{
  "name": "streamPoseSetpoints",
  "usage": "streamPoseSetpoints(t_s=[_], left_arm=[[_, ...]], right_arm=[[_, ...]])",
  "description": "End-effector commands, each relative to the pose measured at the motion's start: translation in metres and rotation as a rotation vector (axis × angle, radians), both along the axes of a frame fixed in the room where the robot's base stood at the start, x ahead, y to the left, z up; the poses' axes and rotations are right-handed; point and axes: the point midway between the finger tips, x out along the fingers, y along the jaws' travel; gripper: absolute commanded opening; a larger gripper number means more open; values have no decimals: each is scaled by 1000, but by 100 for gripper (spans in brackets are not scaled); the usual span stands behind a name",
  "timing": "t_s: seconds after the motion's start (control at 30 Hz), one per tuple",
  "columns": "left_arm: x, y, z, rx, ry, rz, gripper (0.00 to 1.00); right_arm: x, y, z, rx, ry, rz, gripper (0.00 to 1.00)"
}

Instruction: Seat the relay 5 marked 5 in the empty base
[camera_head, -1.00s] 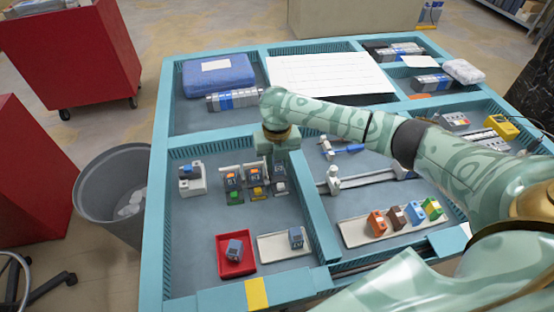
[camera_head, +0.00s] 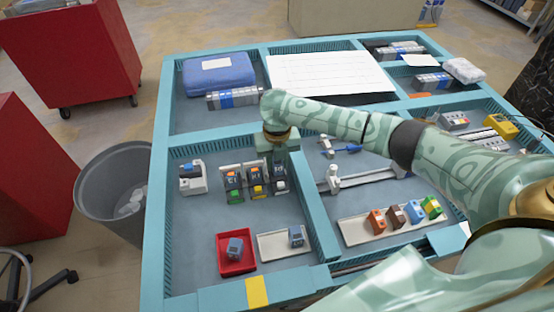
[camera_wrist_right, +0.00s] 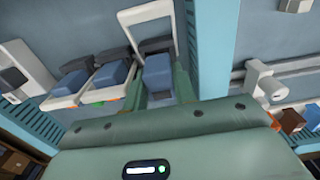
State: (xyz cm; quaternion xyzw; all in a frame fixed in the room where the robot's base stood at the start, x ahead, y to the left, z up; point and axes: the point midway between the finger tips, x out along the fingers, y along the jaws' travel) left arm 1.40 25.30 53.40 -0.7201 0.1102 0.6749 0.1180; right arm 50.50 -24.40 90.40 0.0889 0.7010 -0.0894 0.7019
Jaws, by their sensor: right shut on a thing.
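My right gripper (camera_head: 279,160) points down over the rightmost of three socket bases in the left compartment. In the right wrist view, its fingers (camera_wrist_right: 160,88) are shut on a blue-grey relay (camera_wrist_right: 158,72). The relay is at the rightmost base (camera_head: 281,187), within its raised pale bail (camera_wrist_right: 148,15). I cannot tell whether it is fully down, and its number is not readable. The middle base (camera_head: 257,190) and left base (camera_head: 235,196) hold relays with blue tops in the wrist view (camera_wrist_right: 112,74). My left gripper is not in view.
A red tray (camera_head: 224,268) and a pale tray (camera_head: 270,252) each hold a blue relay in front. Another pale tray (camera_head: 362,238) at right holds several coloured relays. A white device (camera_head: 192,182) stands left of the bases. Teal dividers edge the compartments.

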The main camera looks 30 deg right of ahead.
Motion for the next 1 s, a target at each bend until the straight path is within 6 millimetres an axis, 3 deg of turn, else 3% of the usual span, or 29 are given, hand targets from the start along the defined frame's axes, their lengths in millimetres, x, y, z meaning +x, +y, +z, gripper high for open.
streamPoseSetpoints(t_s=[1.0], left_arm=[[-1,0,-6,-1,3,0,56]], right_arm=[[0,0,-13,-1,0,1,0]])
